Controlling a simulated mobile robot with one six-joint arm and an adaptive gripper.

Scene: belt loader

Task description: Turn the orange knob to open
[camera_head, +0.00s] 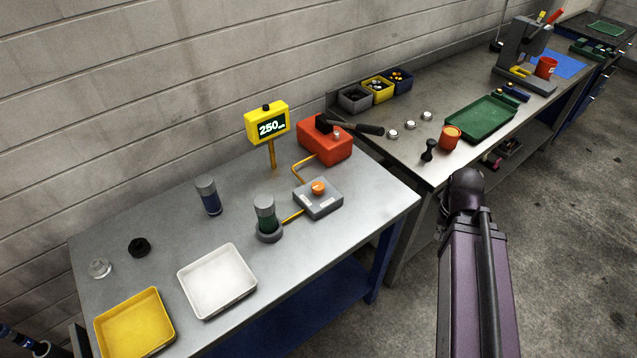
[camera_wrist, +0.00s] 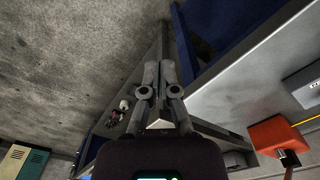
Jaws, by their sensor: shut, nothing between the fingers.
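The orange knob (camera_head: 318,187) sits on top of a small grey box (camera_head: 318,199) on the near table, in the head view. Labels lie on the box top on both sides of the knob; I cannot read them. In the wrist view, my gripper (camera_wrist: 158,66) is shut and empty, with its fingers together over the gap beside the table edge. The fingers are hidden in the head view, where only my arm shows at the right. The gripper is well apart from the knob. A grey box edge shows at the right of the wrist view (camera_wrist: 306,86), its knob out of sight.
A yellow display (camera_head: 267,123) reading 250 stands behind the box, beside a red unit (camera_head: 325,140) with a black lever. A green cylinder in a grey holder (camera_head: 266,218), a dark blue cylinder (camera_head: 208,195), a white tray (camera_head: 217,281) and a yellow tray (camera_head: 135,323) share the table.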

